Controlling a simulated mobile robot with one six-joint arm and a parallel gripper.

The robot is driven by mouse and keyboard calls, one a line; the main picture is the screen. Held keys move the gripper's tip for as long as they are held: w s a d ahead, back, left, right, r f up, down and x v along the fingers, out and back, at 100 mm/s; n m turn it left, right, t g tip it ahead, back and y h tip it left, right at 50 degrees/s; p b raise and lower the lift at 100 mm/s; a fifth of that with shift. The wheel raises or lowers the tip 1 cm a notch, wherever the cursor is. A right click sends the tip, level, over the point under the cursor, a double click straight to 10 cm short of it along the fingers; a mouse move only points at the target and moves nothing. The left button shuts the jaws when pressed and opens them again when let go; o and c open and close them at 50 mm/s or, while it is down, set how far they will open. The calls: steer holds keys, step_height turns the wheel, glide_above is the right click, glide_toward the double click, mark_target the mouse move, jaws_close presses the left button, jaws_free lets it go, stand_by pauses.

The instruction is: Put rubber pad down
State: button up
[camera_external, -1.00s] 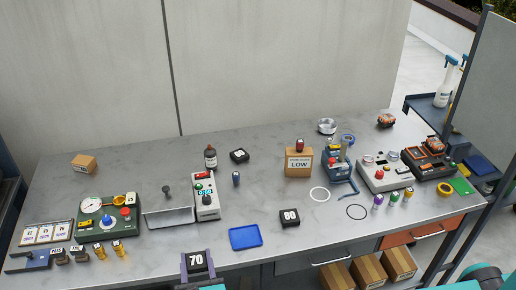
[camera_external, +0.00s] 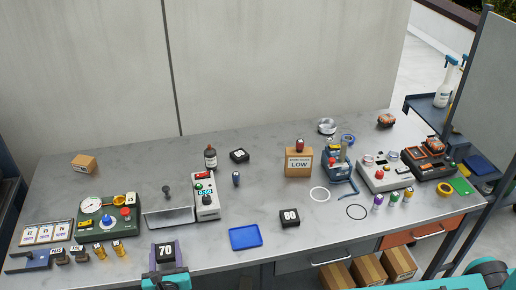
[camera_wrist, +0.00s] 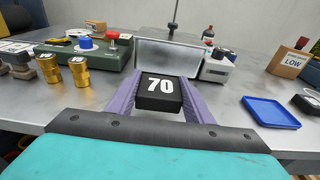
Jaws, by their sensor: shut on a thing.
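The rubber pad is a black block marked "70" (camera_wrist: 160,92). My gripper (camera_wrist: 160,104) is shut on it, with purple fingers on both sides. In the external view the pad (camera_external: 167,253) shows at the front edge of the bench, between my gripper's fingers. A grey metal tray (camera_wrist: 167,60) stands just beyond the pad in the wrist view. Two similar black blocks lie on the bench: one marked "80" (camera_external: 290,217) to the right and another (camera_external: 239,156) farther back. I cannot tell if the held pad touches the bench.
A blue tray (camera_external: 246,237) lies right of my gripper. Brass weights (camera_external: 119,248) and a green gauge box (camera_external: 106,222) stand to the left. A grey-white device with a display (camera_external: 206,198) stands behind. Bare bench (camera_external: 203,238) lies between my gripper and the blue tray.

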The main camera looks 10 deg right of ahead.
mark_target(158, 253)
steer(key=shift+w+a, duration=0.55)
steer(key=shift+a, duration=0.25)
steer(key=shift+w+a+f+p, duration=0.1)
steer(key=shift+w+a+p, duration=0.4)
steer(key=shift+a, duration=0.25)
steer(key=shift+f+p, duration=0.7)
steer(key=shift+f, duration=0.9)
steer(key=shift+f, duration=0.15)
steer(key=o, duration=1.1)
steer(key=s+r+b, duration=0.1)
steer(key=s+b, duration=0.3)
steer(key=s, duration=0.9)
steer(key=shift+s+r, duration=0.3)
steer(key=shift+s, duration=0.1)
